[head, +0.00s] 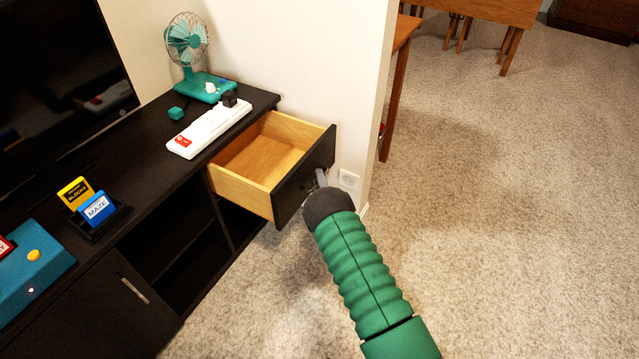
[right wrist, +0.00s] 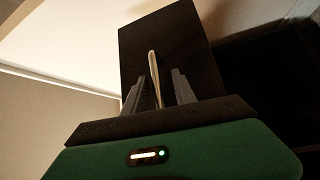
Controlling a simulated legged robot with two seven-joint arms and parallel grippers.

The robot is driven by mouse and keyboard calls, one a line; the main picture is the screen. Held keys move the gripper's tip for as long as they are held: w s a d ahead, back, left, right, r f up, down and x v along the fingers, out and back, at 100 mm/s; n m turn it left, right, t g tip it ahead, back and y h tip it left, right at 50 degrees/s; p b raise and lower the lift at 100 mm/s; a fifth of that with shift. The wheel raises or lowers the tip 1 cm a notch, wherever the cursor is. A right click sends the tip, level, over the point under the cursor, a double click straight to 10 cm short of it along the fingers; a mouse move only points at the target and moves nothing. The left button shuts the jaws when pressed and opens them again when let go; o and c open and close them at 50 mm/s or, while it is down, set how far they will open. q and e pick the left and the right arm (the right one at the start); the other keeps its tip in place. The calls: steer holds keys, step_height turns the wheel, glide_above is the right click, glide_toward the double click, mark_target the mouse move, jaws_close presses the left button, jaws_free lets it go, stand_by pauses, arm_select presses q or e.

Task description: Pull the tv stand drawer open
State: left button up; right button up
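The tv stand (head: 150,205) is black and runs along the left of the head view. Its drawer (head: 268,150), light wood inside with a black front (head: 300,180), stands far out and looks empty. My right gripper (head: 321,178) is at the outer face of that front; my green arm hides part of the area below it. In the right wrist view the drawer front (right wrist: 190,45) is a dark panel, and its pale bar handle (right wrist: 154,72) lies between my two grey fingers. The fingers look apart, with a gap beside the handle. My left gripper is in neither view.
On the stand are a white power strip (head: 210,128), a teal fan (head: 187,45), a cartridge holder (head: 97,222) and a blue console (head: 30,270). A white wall end (head: 345,120) with an outlet is close beside the drawer front.

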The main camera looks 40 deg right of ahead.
steer(key=p+v, duration=0.6)
steer(key=v, duration=1.1)
steer(key=shift+p, duration=0.4)
steer(key=shift+w, duration=0.1)
